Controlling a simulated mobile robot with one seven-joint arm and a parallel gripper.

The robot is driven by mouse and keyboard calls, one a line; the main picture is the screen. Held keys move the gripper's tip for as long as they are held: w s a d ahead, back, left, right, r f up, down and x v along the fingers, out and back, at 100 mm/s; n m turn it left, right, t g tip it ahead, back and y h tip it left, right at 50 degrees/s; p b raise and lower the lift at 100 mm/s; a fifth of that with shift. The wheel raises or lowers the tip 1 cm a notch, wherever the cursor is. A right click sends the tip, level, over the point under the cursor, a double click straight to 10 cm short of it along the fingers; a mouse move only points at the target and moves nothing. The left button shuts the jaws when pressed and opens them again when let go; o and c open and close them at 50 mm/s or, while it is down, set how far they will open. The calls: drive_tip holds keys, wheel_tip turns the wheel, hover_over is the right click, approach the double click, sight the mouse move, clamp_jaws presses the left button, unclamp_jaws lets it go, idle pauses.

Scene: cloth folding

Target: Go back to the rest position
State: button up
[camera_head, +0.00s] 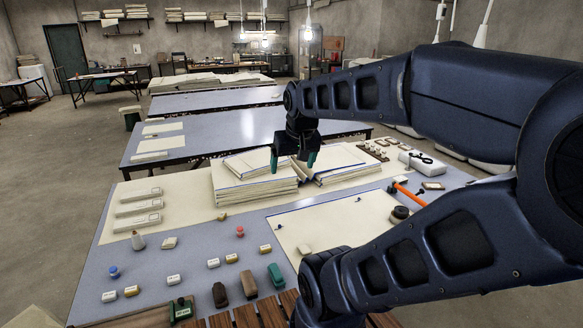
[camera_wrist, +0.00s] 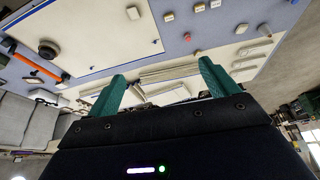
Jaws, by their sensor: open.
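My gripper (camera_head: 293,160) hangs over the stacks of folded cloth at the back of the worktable (camera_head: 200,244). Its two green fingers stand apart with nothing between them. In the wrist view my gripper (camera_wrist: 162,90) also shows open and empty. The left cloth stack (camera_head: 255,190) and the right cloth stack (camera_head: 335,168) lie below and behind the fingers. A flat cream cloth (camera_head: 340,228) with a dark edge line lies on the front right of the table. My arm hides part of the table's right side.
Three white folded bundles (camera_head: 138,209) lie at the left. Small blocks, spools and an orange-handled tool (camera_head: 411,194) are scattered about. A white device (camera_head: 420,162) stands at the back right. More tables (camera_head: 225,135) stand behind. The air around my gripper looks clear.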

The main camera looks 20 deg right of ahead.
drive_tip(key=shift+s+a+f+n, duration=0.1)
drive_tip(key=shift+s+a+n, duration=0.1)
drive_tip(key=shift+s+a, duration=0.25)
drive_tip(key=shift+s+a+n, duration=0.2)
drive_tip(key=shift+s, duration=0.3)
